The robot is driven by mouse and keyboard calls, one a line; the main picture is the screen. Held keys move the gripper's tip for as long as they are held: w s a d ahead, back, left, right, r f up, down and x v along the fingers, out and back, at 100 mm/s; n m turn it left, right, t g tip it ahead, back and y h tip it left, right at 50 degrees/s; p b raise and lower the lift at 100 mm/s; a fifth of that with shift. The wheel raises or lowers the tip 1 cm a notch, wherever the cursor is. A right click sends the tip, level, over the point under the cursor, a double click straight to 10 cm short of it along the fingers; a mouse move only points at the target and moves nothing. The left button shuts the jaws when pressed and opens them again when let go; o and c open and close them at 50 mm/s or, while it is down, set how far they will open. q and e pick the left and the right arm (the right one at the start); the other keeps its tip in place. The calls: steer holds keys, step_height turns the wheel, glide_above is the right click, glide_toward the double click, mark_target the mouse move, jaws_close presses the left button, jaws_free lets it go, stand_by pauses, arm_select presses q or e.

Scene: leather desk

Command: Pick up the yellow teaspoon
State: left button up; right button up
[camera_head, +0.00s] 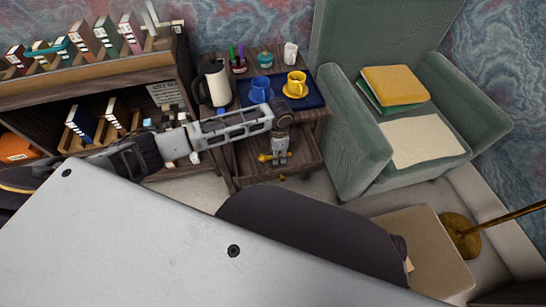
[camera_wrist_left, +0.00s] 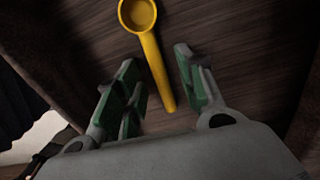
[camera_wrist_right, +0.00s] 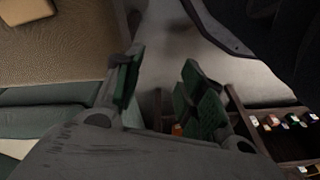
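The yellow teaspoon (camera_head: 263,157) lies in the open wooden drawer (camera_head: 303,152) below the blue tray. In the left wrist view the teaspoon (camera_wrist_left: 152,52) has its round bowl at the top and its handle running down between my left fingers. My left gripper (camera_head: 276,158) is over the drawer, pointing down; in its wrist view the gripper (camera_wrist_left: 157,60) is open, one finger on each side of the handle. I cannot tell whether a finger touches it. My right gripper (camera_wrist_right: 161,63) is open and empty.
Above the drawer, a blue tray (camera_head: 312,100) holds a blue cup (camera_head: 260,90) and a yellow cup (camera_head: 296,84) on a saucer. A kettle (camera_head: 217,84) stands left of it. A green armchair (camera_head: 350,140) is on the right, a bookshelf (camera_head: 90,80) on the left.

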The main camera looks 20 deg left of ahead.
arm_select(q)
jaws_close()
arm_select(e)
steer(key=shift+w+r, duration=0.25)
steer(key=shift+w, duration=0.3)
arm_select(q)
steer(key=shift+r, duration=0.15)
arm_select(e)
steer(key=shift+s, duration=0.1)
arm_select(q)
steer(key=shift+r+p, duration=0.3)
steer(key=shift+r, duration=0.25)
step_height(320, 180, up, 6)
steer(key=shift+r+p, duration=0.15)
steer(key=shift+p, duration=0.85)
steer(key=shift+r, duration=1.2)
arm_select(e)
steer(key=shift+s+d+f, duration=0.2)
steer(key=shift+f, duration=0.75)
steer(key=shift+s+d+f, duration=0.2)
steer(key=shift+s+f, duration=0.05)
steer(key=shift+f, duration=0.7)
steer(key=shift+s+d+f, duration=0.2)
steer(key=shift+f, duration=0.75)
